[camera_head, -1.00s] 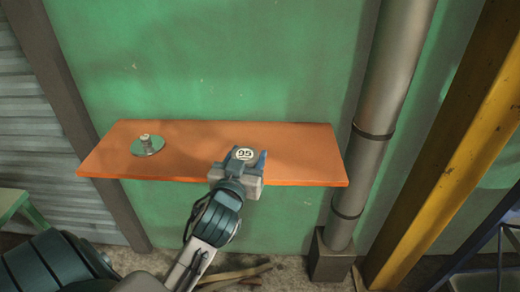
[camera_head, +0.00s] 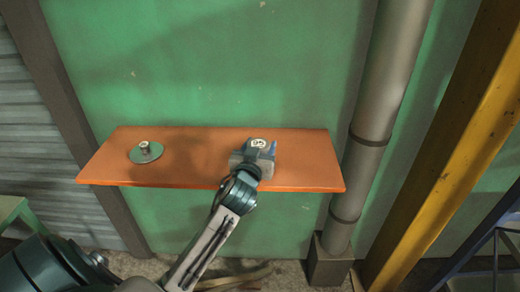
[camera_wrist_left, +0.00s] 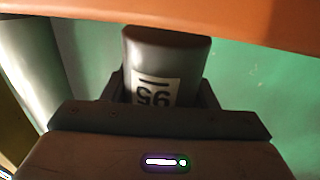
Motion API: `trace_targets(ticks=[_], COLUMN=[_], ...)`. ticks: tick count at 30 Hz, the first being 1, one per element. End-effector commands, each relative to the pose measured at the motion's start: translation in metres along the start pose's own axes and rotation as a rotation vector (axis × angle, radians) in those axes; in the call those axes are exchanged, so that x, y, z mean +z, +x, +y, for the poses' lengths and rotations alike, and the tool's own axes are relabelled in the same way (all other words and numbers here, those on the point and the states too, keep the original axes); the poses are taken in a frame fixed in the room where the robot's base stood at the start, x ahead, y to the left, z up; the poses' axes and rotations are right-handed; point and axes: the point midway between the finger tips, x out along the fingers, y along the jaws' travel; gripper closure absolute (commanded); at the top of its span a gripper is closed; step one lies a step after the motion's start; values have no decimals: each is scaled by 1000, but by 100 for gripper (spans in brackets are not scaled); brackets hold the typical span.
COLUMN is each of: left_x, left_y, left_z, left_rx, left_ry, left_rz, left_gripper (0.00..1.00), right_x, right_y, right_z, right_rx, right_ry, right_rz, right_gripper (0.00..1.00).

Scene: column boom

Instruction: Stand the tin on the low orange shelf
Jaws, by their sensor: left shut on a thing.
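In the left wrist view the tin (camera_wrist_left: 165,58) is a dark grey cylinder with a white label, with a finger of the gripper (camera_wrist_left: 160,95) on each side. The low orange shelf (camera_head: 198,168) runs along the green wall, and the gripper is over its right half. The tin's lower end is hidden in the head view, so I cannot tell whether it touches the shelf. My right gripper is not in view.
A round metal disc with a short knob (camera_head: 145,152) sits on the shelf's left part. A grey vertical pipe (camera_head: 383,100) stands just right of the shelf, with a yellow beam (camera_head: 455,150) beyond it. The shelf is bare between disc and gripper.

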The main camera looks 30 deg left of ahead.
Motion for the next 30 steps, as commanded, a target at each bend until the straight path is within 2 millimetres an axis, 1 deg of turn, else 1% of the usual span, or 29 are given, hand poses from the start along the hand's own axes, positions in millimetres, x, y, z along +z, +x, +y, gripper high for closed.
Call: trace_targets(ticks=[1, 4, 15, 16, 19, 27, 30], left_x=[5, 14, 17, 18, 17, 16, 13], left_y=[0, 0, 0, 0, 0, 0, 0], left_z=[0, 0, 0, 0, 0, 0, 0], left_rx=[0, 1, 1, 0, 0, 0, 0], left_ry=[1, 0, 0, 0, 0, 0, 0], left_rz=[1, 3, 5, 3, 3, 3, 3], left_gripper=[79, 79, 79, 45, 25, 25, 25], right_x=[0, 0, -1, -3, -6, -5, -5], right_y=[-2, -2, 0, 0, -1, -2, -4], right_z=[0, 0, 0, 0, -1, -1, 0], right_rx=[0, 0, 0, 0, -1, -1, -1], right_ry=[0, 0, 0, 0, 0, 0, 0], right_rz=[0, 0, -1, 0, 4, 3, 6], right_gripper=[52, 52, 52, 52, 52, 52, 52])
